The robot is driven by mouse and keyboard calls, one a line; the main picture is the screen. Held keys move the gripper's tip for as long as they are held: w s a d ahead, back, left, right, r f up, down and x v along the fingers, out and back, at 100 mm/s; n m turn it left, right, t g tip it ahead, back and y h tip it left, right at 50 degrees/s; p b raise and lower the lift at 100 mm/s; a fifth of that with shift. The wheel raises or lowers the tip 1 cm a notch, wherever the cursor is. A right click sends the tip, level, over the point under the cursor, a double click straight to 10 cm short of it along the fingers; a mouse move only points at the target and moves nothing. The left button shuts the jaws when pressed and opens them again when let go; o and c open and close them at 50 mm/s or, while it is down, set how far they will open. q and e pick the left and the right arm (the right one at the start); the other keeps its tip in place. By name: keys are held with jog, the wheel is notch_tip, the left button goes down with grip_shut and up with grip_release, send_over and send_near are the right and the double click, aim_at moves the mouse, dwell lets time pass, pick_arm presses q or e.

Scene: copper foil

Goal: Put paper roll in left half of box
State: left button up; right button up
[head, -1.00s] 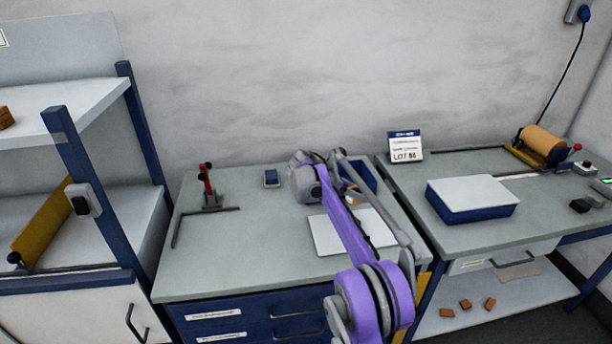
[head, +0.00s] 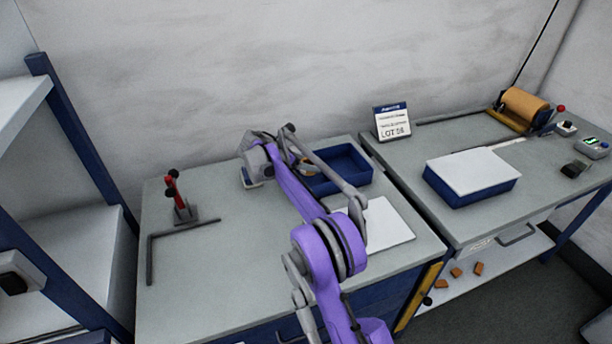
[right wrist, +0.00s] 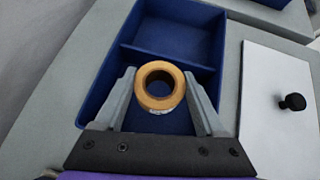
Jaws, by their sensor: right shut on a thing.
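The paper roll (right wrist: 160,102) is a tan ring with an open middle. My right gripper (right wrist: 160,92) is shut on it, one finger on each side. The blue box (right wrist: 212,48) is open and has a divider (right wrist: 168,57) across it. In the right wrist view the roll is over the near compartment, which is the left half in the head view. I cannot tell whether it touches the box floor. In the head view the box (head: 348,170) is at the back of the bench, and my right gripper (head: 307,168) is at its left part. My left gripper is not in view.
A white lid (head: 390,225) with a black knob (right wrist: 292,102) lies in front of the box. A red-handled tool (head: 175,196) and a dark angle bar (head: 152,258) are at left. A lidded blue box (head: 470,185) stands on the right bench. The bench's front left is clear.

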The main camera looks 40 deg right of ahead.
jog(key=shift+w+f, duration=0.1)
jog(key=shift+f, duration=2.4)
jog(key=shift+f, duration=0.1)
jog(key=o, duration=1.3)
jog(key=v, duration=1.2)
jog(key=shift+r, duration=0.2)
